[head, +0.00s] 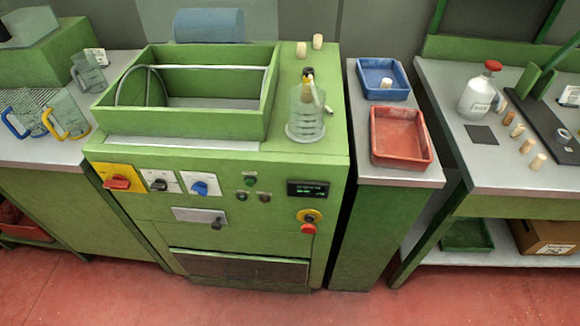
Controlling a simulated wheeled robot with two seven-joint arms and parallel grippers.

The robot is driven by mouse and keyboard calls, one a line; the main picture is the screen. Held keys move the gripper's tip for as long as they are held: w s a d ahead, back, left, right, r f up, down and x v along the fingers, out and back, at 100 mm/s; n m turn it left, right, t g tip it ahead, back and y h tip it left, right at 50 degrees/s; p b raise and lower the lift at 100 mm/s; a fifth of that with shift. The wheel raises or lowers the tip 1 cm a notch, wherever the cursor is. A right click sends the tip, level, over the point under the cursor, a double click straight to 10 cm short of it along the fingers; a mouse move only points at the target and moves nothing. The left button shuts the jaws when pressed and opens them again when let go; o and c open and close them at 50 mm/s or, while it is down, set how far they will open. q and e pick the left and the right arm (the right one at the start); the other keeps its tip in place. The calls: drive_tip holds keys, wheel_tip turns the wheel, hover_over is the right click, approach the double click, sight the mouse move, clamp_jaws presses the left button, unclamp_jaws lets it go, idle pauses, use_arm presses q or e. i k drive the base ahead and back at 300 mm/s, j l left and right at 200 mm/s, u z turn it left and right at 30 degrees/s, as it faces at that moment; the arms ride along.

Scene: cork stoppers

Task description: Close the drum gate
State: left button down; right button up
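A green machine (225,148) stands in the middle of the head view, with an open rectangular trough on its top. A curved hoop (122,88) shows inside the trough at the left, and a pale bar (205,67) crosses it near the back. On the machine's front, a small silver plate (190,214) has a dark lever (216,224) hanging at its right end. A dark panel (240,268) sits low on the front. I cannot tell which part is the drum gate, or whether it is open. Neither of my grippers is in view.
A clear measuring vessel (306,122) and two corks (318,42) stand on the machine's top. A blue tray (384,92) and a red tray (400,158) are on the narrow stand at right. Benches flank both sides. The red floor in front is clear.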

sight(198, 221)
drive_tip(key=j+z, duration=0.4)
drive_tip(key=j, duration=0.2)
drive_tip(key=j+z, duration=0.4)
drive_tip(key=j, duration=0.25)
drive_tip(key=k+j+z, duration=0.15)
drive_tip(key=j+z, duration=0.3)
drive_tip(key=j, duration=0.15)
